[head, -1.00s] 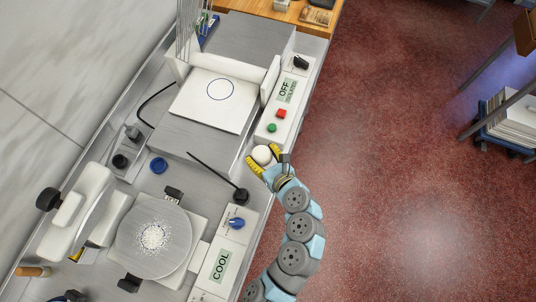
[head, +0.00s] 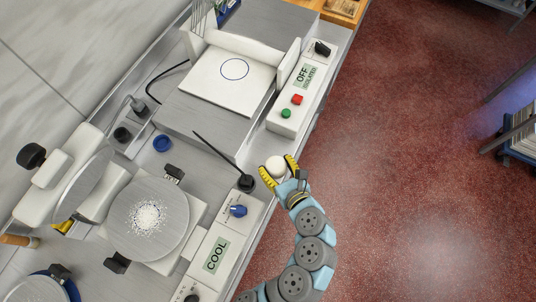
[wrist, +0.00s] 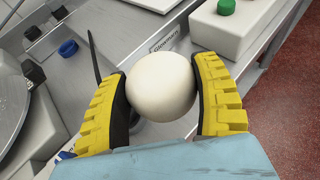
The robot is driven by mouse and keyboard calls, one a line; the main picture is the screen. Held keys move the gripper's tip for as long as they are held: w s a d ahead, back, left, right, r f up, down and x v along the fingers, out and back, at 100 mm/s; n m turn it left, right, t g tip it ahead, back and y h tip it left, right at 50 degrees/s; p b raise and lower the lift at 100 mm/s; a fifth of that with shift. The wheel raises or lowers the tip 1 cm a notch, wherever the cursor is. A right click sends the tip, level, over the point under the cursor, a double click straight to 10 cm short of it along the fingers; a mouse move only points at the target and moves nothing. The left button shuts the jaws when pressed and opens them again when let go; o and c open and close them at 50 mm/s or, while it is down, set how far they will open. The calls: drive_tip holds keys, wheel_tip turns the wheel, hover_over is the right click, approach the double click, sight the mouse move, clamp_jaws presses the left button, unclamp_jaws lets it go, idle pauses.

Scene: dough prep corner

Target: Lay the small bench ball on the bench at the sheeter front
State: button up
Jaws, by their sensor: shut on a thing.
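The small bench ball (head: 275,167) is a smooth cream-white ball. My gripper (head: 278,172) has its yellow-and-black fingers shut on it, one finger on each side. In the wrist view the ball (wrist: 162,84) sits between the two fingertips, over the bench's front edge region. The sheeter (head: 222,85) stands at the upper middle of the head view, with a white bed marked by a blue circle. Its control box (head: 301,87) has red and green buttons and a display reading OFF. The steel bench (head: 192,148) shows bare in front of the sheeter.
A black rod on a round base (head: 246,183) stands on the bench close to my gripper's left. A blue ring (head: 162,143) lies farther left. A round plate with flour (head: 148,218) and a box reading COOL (head: 215,254) are at lower left.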

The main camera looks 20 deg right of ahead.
drive_tip(key=f+b+x, duration=0.1)
drive_tip(key=b+x, duration=0.4)
drive_tip(key=b, duration=0.2)
hover_over(268, 156)
drive_tip(key=s, duration=0.1)
drive_tip(key=f, duration=0.3)
drive_tip(key=shift+a+f, duration=0.2)
drive_tip(key=shift+f, duration=0.15)
drive_tip(key=shift+w+d+f, duration=0.15)
drive_tip(key=shift+w+f, duration=0.3)
drive_tip(key=shift+w+f+b, duration=0.2)
drive_tip(key=shift+f+b, duration=0.15)
drive_tip(key=shift+f, duration=1.4)
drive_tip(key=shift+f, duration=0.15)
drive_tip(key=o, duration=1.2)
drive_tip(key=shift+o, duration=0.2)
